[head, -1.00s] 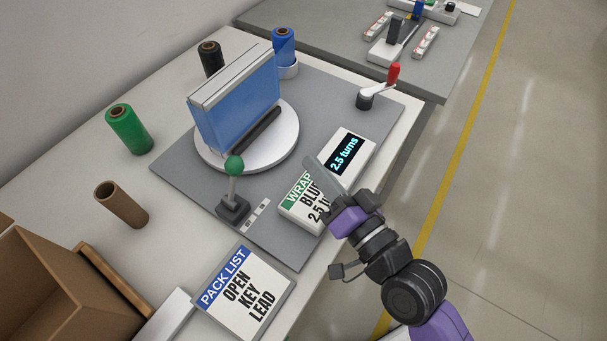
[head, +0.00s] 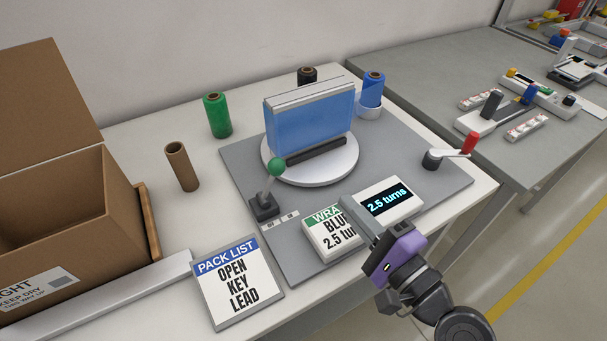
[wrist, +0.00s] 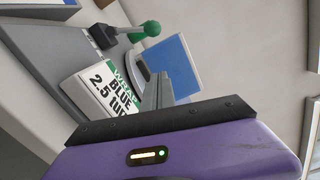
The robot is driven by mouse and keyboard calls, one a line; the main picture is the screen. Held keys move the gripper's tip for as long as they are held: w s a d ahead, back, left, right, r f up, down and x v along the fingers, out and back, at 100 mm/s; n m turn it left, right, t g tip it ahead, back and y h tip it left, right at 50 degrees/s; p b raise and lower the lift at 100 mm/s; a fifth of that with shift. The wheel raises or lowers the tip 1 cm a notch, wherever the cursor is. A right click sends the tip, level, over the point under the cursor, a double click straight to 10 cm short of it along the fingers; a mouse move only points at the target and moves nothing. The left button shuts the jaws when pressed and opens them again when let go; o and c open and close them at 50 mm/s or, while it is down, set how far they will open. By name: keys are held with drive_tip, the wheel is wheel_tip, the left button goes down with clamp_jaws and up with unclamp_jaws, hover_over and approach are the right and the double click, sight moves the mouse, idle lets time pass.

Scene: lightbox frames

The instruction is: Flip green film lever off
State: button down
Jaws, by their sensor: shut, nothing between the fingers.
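The green-knobbed lever (head: 275,167) stands on a dark base at the front left of the grey wrapping board, its stick leaning up and to the right. Small labels (head: 281,220) lie beside its base; their text is too small to read. In the wrist view the green knob (wrist: 151,28) shows near the top. My gripper (head: 352,212) is shut and empty, in front of the wrap sign, to the right of the lever and apart from it. In the wrist view its fingers (wrist: 160,88) point toward the blue-wrapped box.
A blue-wrapped box (head: 312,122) stands on the white turntable (head: 335,172). The wrap sign (head: 325,238), a "2.5 turns" display (head: 388,200) and a red-handled crank (head: 450,150) are nearby. A pack list sign (head: 238,282), green roll (head: 217,115) and open carton (head: 60,220) lie left.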

sight(284, 165)
drive_tip(key=w+a+r+p, duration=0.1)
drive_tip(key=w+a+p, duration=0.2)
drive_tip(key=w+a, duration=0.3)
drive_tip(key=shift+w+a, duration=0.25)
drive_tip(key=shift+a, duration=1.6)
drive_tip(key=shift+r, duration=0.15)
drive_tip(key=shift+s+a+r+n+p, duration=0.25)
drive_tip(key=shift+a+r+n+p, duration=0.15)
drive_tip(key=shift+n, duration=0.25)
drive_tip(key=shift+s+a+r+n+p, duration=0.3)
drive_tip(key=shift+a+n+p, duration=0.1)
drive_tip(key=shift+n, duration=0.25)
drive_tip(key=s+a+r+n+p, duration=0.1)
drive_tip(key=s+a+n+p, duration=0.2)
drive_tip(key=a+n, duration=0.2)
drive_tip(key=shift+s+a+n+h, duration=0.2)
drive_tip(key=shift+s+n+h, duration=0.15)
drive_tip(key=shift+n, duration=1.05)
